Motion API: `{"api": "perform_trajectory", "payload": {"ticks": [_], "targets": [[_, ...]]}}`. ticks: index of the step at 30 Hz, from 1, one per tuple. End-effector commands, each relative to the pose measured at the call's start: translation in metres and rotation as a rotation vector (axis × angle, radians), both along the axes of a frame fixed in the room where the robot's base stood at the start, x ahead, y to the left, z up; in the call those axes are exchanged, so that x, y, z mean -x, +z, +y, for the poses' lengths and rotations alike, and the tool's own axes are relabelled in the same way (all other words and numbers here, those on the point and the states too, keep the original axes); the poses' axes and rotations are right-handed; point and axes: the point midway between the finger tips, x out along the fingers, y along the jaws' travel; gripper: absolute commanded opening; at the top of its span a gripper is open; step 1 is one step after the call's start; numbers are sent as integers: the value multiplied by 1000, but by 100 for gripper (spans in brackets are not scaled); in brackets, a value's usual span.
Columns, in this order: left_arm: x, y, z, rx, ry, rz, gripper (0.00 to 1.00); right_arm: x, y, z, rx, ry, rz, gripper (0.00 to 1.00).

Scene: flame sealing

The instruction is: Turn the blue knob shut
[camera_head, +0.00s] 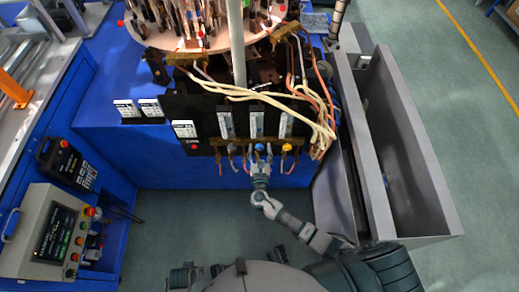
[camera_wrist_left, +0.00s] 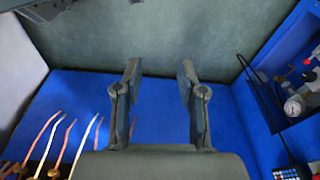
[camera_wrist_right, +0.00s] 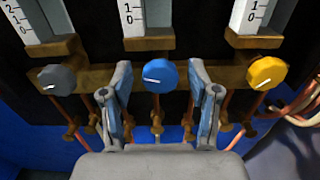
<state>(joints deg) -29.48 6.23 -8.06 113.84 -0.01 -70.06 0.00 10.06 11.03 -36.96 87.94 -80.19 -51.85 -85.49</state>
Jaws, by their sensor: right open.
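The blue knob (camera_wrist_right: 160,76) sits on a brass manifold between a grey knob (camera_wrist_right: 57,79) and a yellow knob (camera_wrist_right: 267,72). A white mark on its face runs nearly level, tilted slightly. In the head view the blue knob (camera_head: 259,147) shows just beyond my right gripper (camera_head: 260,160). In the right wrist view my right gripper (camera_wrist_right: 163,95) is open, with one finger on each side of the blue knob; I cannot tell whether they touch it. My left gripper (camera_wrist_left: 160,95) is open and empty over the blue base in its wrist view.
White flow scales (camera_head: 256,123) stand above the knobs. Loose hoses (camera_head: 318,130) hang right of them. A grey open bin (camera_head: 400,150) stands at the right. A control box (camera_head: 50,238) is at the left. Copper pipes (camera_wrist_right: 158,120) run below the manifold.

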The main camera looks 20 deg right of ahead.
Motion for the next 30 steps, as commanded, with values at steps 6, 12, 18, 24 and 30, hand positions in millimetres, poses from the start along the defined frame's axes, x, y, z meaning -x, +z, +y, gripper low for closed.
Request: {"api": "perform_trajectory", "payload": {"ticks": [6,12,18,24,30], "targets": [[-3,0,0,0,0,-6,40,0,0,0,0,0,0,18],[-7,1,0,0,-1,-14,40,0,0,0,-1,0,0,2],[-8,1,0,-1,-1,-11,40,0,-1,0,-32,0,-9,2],[-6,16,2,-2,0,-17,40,0,-1,0,-128,0,-38,2],[-6,38,1,1,2,-23,40,1,-2,0,-288,-1,-83,2]]}}
